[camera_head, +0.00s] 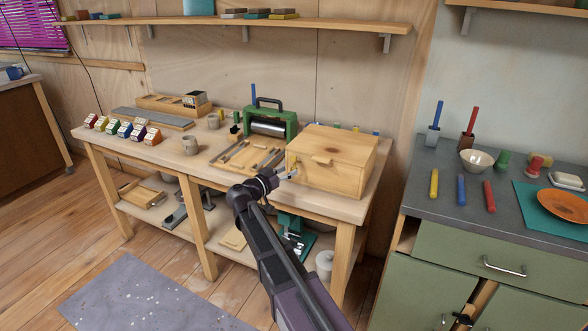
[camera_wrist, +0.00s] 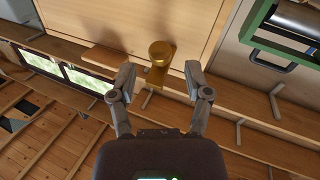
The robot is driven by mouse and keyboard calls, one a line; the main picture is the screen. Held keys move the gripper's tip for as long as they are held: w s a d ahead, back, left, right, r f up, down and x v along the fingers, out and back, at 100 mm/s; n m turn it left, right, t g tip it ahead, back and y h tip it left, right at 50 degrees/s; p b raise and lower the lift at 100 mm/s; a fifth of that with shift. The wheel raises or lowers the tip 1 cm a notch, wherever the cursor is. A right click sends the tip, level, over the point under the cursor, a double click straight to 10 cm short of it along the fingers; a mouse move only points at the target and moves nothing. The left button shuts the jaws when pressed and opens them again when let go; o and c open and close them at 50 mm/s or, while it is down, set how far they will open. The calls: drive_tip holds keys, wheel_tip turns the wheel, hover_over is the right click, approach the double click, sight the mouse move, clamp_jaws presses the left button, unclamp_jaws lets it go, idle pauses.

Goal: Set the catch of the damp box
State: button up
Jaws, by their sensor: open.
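My gripper (camera_head: 287,174) is open at the left end of the box front. In the wrist view my gripper (camera_wrist: 159,76) has one finger on each side of the catch, with visible gaps. Contact cannot be seen.
A green press with a roller (camera_head: 268,122) and a wooden tray of bars (camera_head: 243,157) stand left of the box on the workbench (camera_head: 165,155). A shelf (camera_head: 230,24) runs above.

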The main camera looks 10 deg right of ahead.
sight(292, 169)
drive_tip(key=shift+x, duration=1.6)
clamp_jaws()
